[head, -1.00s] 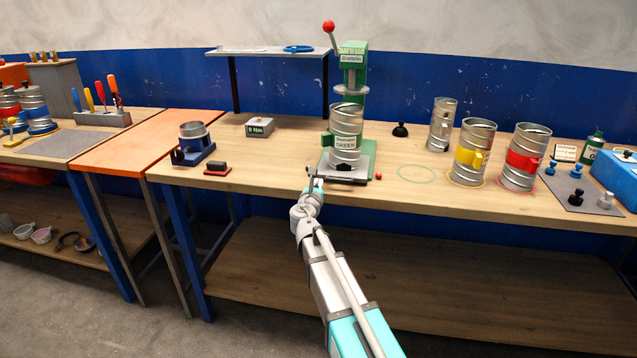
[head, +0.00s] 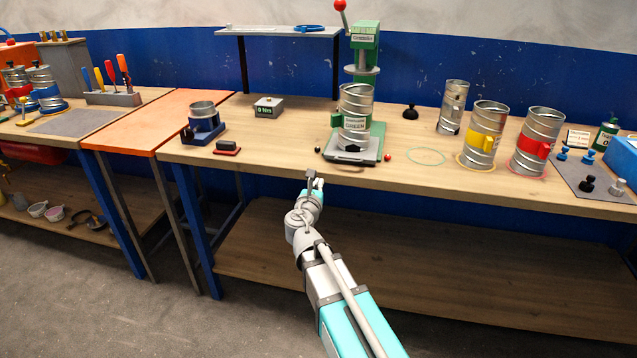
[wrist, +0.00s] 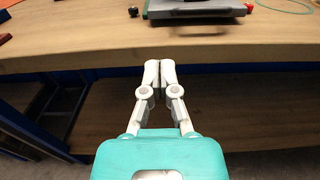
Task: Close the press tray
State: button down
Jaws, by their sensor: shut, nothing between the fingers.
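The green press (head: 364,48) stands on the wooden bench with its red-knobbed lever raised. Its grey tray (head: 371,154) sits at the press's foot and carries a ribbed metal duct (head: 355,104) with a green label, upright below the press head. In the wrist view the tray's front edge (wrist: 200,13) shows at the top. My gripper (head: 315,180) is in front of the bench's front edge, apart from the tray. In the wrist view my gripper (wrist: 160,65) has its fingertips together, with nothing between them.
Ducts with a yellow band (head: 483,139) and a red band (head: 536,145) stand to the right. A blue clamp stand (head: 203,128) and a small red-and-black block (head: 227,147) are left of the press. A small red ball (head: 388,155) lies beside the tray. The bench edge lies between my gripper and the tray.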

jog(key=c, duration=1.3)
grip_release()
jog(key=shift+c, duration=0.2)
jog(key=shift+o, duration=1.1)
jog(key=o, duration=0.4)
jog(key=shift+s+d+f+m, duration=0.15)
jog(key=shift+d+f+m, duration=0.1)
jog(key=shift+d+m, duration=0.35)
jog(key=shift+o, duration=0.2)
jog(key=s+d+f+m+g+h, duration=0.2)
jog(key=s+d+f+m+g, duration=0.2)
jog(key=d+m, duration=0.4)
jog(key=f+m+g, duration=0.1)
jog(key=m, duration=0.2)
jog(key=shift+s+d+f+g+h, duration=0.25)
jog(key=shift+f+g+h, duration=0.05)
jog(key=shift+f+g, duration=0.1)
jog(key=s+d+f+m+g+y, duration=0.4)
jog(key=s+f+m+g, duration=0.55)
jog(key=m, duration=0.45)
jog(key=s+a+f+m+g+y, duration=0.1)
jog(key=s+m+y, duration=0.1)
jog(key=s+m, duration=0.1)
jog(key=s+a+f+m+g+y, duration=0.1)
jog(key=s+a+m+y, duration=0.1)
jog(key=s, duration=0.4)
jog(key=shift+s+a+f+m, duration=0.2)
jog(key=shift+f+m, duration=0.2)
jog(key=shift+m, duration=0.2)
jog(key=shift+w, duration=0.1)
